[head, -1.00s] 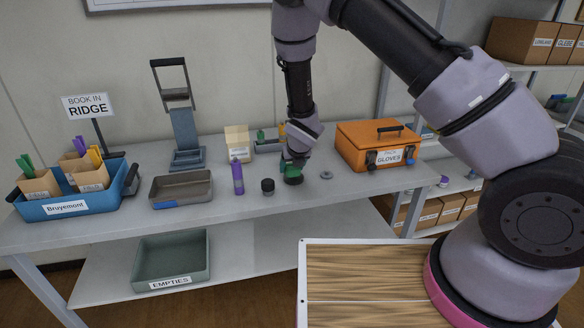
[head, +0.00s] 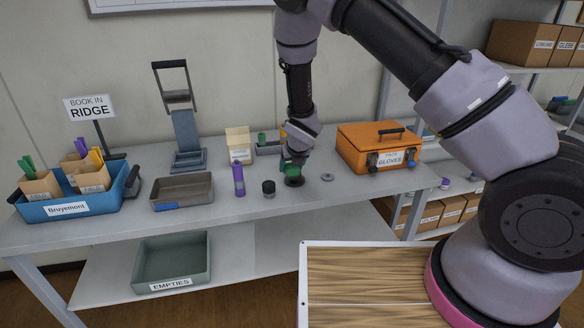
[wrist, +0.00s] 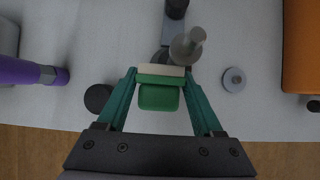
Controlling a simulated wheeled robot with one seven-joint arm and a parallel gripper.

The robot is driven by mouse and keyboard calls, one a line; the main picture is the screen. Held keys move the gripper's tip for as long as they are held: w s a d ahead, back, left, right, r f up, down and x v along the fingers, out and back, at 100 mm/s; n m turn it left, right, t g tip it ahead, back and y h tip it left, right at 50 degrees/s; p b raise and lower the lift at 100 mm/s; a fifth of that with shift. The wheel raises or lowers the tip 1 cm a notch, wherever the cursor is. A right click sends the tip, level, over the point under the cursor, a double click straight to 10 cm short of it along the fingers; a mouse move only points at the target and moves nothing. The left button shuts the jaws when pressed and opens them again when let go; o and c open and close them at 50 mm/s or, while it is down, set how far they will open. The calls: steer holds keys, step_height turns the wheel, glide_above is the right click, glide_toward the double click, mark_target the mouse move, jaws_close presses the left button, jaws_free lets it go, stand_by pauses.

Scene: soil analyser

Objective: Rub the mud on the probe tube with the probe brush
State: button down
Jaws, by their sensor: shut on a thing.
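My gripper (wrist: 160,78) is shut on the probe brush (wrist: 159,97), a green block with a pale bristle strip along its far edge. In the head view my gripper (head: 295,160) is low over the bench, right of centre. The probe tube (wrist: 188,43) is a grey upright post with a round top, just beyond the brush and slightly right in the wrist view. The bristles look very close to it; I cannot tell if they touch. In the head view my gripper mostly hides the tube above a dark round base (head: 294,182). I cannot make out mud on it.
A black cap-like piece (head: 268,187) and a purple bottle (head: 239,180) stand to the left, a grey ring (head: 327,177) to the right. An orange glove case (head: 378,150) is further right. A grey tray (head: 182,190) and blue crate (head: 70,208) sit left.

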steer(key=shift+d, duration=0.1)
steer(key=shift+w+d, duration=0.3)
steer(key=shift+d, duration=0.65)
steer(key=shift+w+d, duration=0.25)
steer(key=shift+d, duration=0.65)
steer(key=shift+a, duration=0.15)
steer(key=shift+s+a+r, duration=0.15)
steer(key=shift+s+a, duration=0.05)
steer(key=shift+a, duration=0.8)
steer(key=shift+s+a+r, duration=0.1)
steer(key=shift+s+a, duration=0.05)
steer(key=shift+a, duration=0.8)
steer(key=shift+w+d, duration=0.25)
steer(key=shift+d, duration=0.75)
steer(key=shift+w+d, duration=0.25)
steer(key=shift+d, duration=0.7)
steer(key=shift+s+d+f, duration=0.1)
steer(key=shift+d, duration=0.1)
steer(key=shift+s+a, duration=0.25)
steer(key=shift+a, duration=0.4)
steer(key=shift+s+a, duration=0.25)
steer(key=shift+a, duration=0.4)
steer(key=shift+s+a, duration=0.25)
steer(key=shift+a, duration=0.4)
